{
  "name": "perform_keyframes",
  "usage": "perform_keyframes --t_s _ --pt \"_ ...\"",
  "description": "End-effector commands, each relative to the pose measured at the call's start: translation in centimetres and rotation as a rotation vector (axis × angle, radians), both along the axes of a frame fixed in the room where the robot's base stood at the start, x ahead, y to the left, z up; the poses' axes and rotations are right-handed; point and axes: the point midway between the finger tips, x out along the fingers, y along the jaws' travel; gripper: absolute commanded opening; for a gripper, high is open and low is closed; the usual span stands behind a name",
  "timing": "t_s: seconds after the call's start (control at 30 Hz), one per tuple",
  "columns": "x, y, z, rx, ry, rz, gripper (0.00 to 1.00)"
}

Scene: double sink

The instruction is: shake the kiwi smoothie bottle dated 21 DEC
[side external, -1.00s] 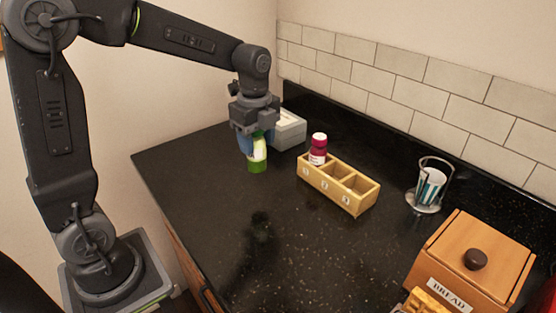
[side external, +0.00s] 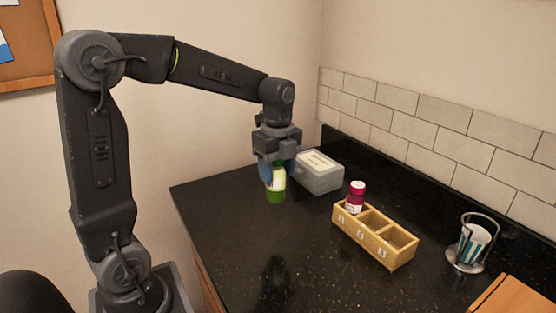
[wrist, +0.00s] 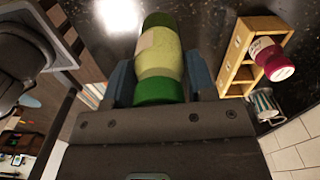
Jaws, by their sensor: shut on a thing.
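A green bottle with a pale label (side external: 276,183) stands between the jaws of my gripper (side external: 277,172) in the side external view. The jaws are shut on it, and it looks upright. I cannot tell whether its base touches the counter. In the wrist view the bottle (wrist: 160,60) shows its green cap, pale green body and a paler label patch between the blue-grey fingers (wrist: 161,82). No date on it can be read.
A wooden box with numbered compartments (side external: 362,244) stands to the right, with a dark red bottle (side external: 356,194) in its left compartment. A grey box (side external: 321,177) is close behind my gripper. A metal holder with a striped cup (side external: 470,246) is farther right. The front counter is clear.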

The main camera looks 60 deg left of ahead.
Motion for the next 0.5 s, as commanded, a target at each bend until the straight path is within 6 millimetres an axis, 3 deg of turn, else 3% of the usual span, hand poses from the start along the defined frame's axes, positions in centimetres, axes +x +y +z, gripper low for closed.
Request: perform_keyframes --t_s 0.03,0.1,0.13,0.2,0.23,0.27,0.33,0.37,0.4,0.5 --pt "0.5 0.1 3.7 0.008 -0.036 0.001 0.22" --pt "0.3 0.1 5.9 0.006 -0.027 0.001 0.22" --pt "0.2 0.0 5.1 0.003 -0.016 0.001 0.22" --pt "0.0 0.0 0.9 -0.001 -0.003 0.001 0.22" --pt "0.1 0.0 0.2 0.001 -0.008 0.001 0.22" --pt "0.2 0.0 0.5 0.003 -0.018 0.001 0.22" --pt "0.5 0.1 4.7 0.008 -0.036 0.001 0.22" --pt "0.4 0.1 5.7 0.007 -0.032 0.001 0.22" --pt "0.3 0.0 5.5 0.005 -0.02 0.001 0.22" --pt "0.1 0.0 0.3 0.0 -0.006 0.001 0.22"
